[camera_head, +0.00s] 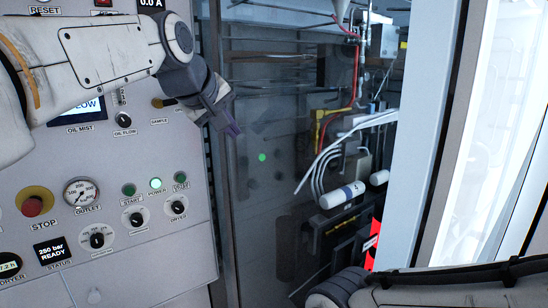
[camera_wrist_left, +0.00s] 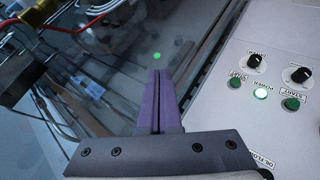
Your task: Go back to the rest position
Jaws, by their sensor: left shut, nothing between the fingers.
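My left gripper (camera_head: 230,127) is raised in front of the edge between the control panel (camera_head: 150,245) and the dark glass door or window beside it. Its purple fingers are closed together with nothing between them, as the left wrist view (camera_wrist_left: 160,102) shows. It appears apart from the panel's knobs and buttons. My right arm (camera_head: 430,290) shows at the bottom right of the head view; its gripper fingers cannot be made out.
The panel carries a red STOP button (camera_head: 32,205), an OUTLET gauge (camera_head: 81,192), a lit POWER lamp (camera_head: 155,184) and several knobs. Behind the glass are hoses and a white cylinder (camera_head: 342,195). A pale upright frame (camera_head: 420,130) stands at the right.

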